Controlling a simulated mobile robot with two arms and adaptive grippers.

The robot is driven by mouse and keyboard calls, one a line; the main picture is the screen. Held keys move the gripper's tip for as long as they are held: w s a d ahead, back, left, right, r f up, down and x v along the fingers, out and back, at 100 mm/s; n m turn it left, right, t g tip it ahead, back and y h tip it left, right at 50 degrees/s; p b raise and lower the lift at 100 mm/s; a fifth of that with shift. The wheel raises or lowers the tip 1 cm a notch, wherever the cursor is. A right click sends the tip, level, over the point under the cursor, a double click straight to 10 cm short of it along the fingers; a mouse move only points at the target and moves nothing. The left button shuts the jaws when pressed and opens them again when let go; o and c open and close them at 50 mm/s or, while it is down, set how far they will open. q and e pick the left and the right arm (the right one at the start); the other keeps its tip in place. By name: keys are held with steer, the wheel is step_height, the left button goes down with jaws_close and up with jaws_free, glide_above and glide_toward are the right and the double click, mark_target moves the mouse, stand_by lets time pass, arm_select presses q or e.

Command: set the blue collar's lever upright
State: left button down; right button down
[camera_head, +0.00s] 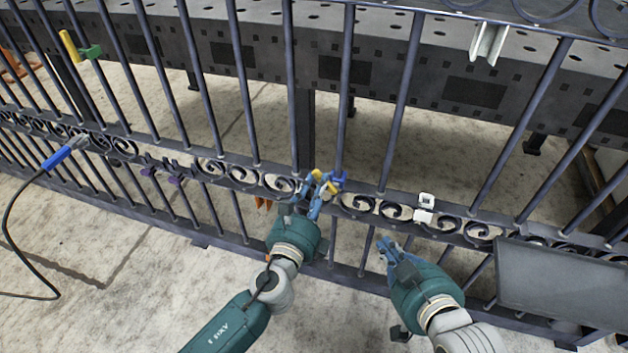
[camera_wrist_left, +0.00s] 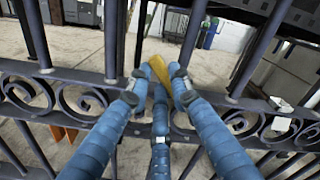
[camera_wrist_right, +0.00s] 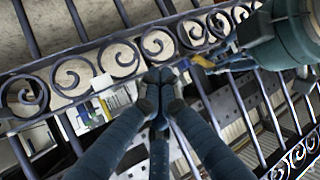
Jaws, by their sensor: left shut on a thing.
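The blue collar (camera_head: 339,181) sits around a gate bar at the scroll band, in the middle of the head view. Its yellow lever (camera_head: 331,188) shows beside my left gripper (camera_head: 318,184). In the left wrist view the yellow lever (camera_wrist_left: 160,70) lies tilted between the fingertips, and the left gripper is shut on it. The fingers hide much of the collar there. My right gripper (camera_head: 388,246) is in front of the gate, lower and to the right, apart from the collar. Its fingertips (camera_wrist_right: 160,82) are together with nothing visible between them.
A green collar with a yellow lever (camera_head: 90,52) is at upper left. Purple parts (camera_head: 165,174) and a white part (camera_head: 425,205) sit along the scroll band. A grey plate (camera_head: 560,284) is at right. A blue-handled corded tool (camera_head: 60,156) is at left.

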arm_select(q)
steer(key=shift+s+d+r+m+p, duration=0.2)
steer(key=shift+d+m+p, duration=0.3)
steer(key=shift+m+p, duration=0.7)
steer(key=shift+s+d+r+m+p, duration=0.2)
steer(key=shift+d+m+p, duration=0.35)
steer(key=shift+m, duration=1.1)
steer(key=shift+s+d+r+m+p, duration=0.1)
steer(key=shift+d+r+m+p, duration=0.25)
steer(key=shift+m+p, duration=0.9)
arm_select(e)
steer(key=s+d+f+g+h, duration=0.1)
steer(key=s+d+f+g, duration=0.1)
steer(key=s+f+g, duration=0.2)
steer(key=s+d+f+g+h, duration=0.1)
steer(key=s+d+f+g, duration=0.2)
steer(key=s+f, duration=0.4)
steer(key=shift+s+f+g, duration=0.25)
steer(key=shift+s+g, duration=0.65)
steer(key=shift+s, duration=1.25)
steer(key=shift+d, duration=0.1)
arm_select(q)
steer(key=c, duration=1.5)
jaws_free()
steer(key=shift+c, duration=0.2)
steer(key=v, duration=1.2)
